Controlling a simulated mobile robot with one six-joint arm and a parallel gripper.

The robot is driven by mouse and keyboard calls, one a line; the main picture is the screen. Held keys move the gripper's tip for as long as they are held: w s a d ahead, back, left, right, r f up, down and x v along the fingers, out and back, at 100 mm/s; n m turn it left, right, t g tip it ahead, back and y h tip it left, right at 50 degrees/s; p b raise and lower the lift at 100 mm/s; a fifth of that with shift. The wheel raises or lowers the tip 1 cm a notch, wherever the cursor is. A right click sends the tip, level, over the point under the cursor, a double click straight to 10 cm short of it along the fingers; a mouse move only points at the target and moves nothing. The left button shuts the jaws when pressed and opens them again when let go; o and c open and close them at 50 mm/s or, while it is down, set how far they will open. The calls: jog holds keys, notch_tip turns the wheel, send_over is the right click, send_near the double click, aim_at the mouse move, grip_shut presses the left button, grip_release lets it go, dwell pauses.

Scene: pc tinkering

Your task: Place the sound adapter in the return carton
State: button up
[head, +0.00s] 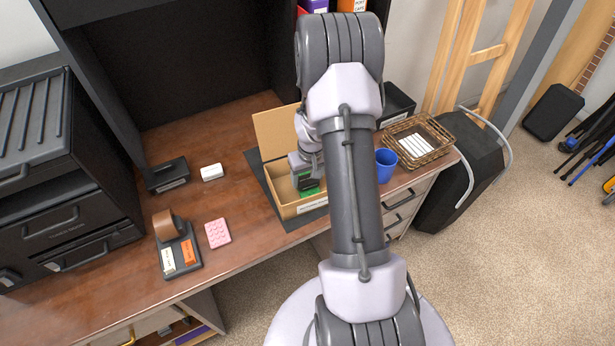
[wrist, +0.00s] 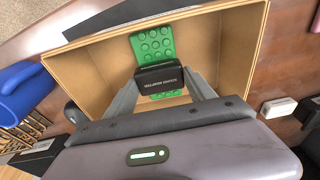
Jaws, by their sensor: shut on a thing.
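The return carton (head: 288,208) stands open on the desk, with its lid flap raised at the back. It fills the middle of the wrist view (wrist: 92,62). My gripper (wrist: 163,84) is shut on a small black block with pale lettering (wrist: 160,77), which looks like the sound adapter. The print is too small to read surely. The block is inside the carton's outline, over a green studded piece (wrist: 152,43) that seems to lie on the carton floor. The green piece also shows in the head view (head: 309,192). Whether the block touches it I cannot tell.
A blue cup (head: 386,164) and a wicker basket (head: 420,140) stand right of the carton. My arm hides part of the desk.

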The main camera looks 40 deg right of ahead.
jog(key=shift+f, duration=0.2)
jog(key=o, duration=1.4)
notch_tip(320, 180, up, 13)
jog(key=s+p, duration=0.2)
jog(key=p, duration=0.3)
jog(key=w+a+r+t, duration=0.1)
jog(key=a+r, duration=0.8)
jog(key=r, duration=0.2)
jog(key=s+a+r+t+y, duration=0.1)
jog(key=s+a+r, duration=0.3)
jog(key=a, duration=0.3)
jog(key=s+a+r+t, duration=0.1)
jog(key=s+a+r, duration=0.4)
jog(key=s+a, duration=0.2)
jog(key=s+a+r+t+y, duration=0.1)
jog(key=s+a+r, duration=0.4)
jog(key=a, duration=0.2)
jog(key=shift+s+a+y, duration=0.2)
jog(key=shift+s+y, duration=0.05)
jog(key=shift+y, duration=0.05)
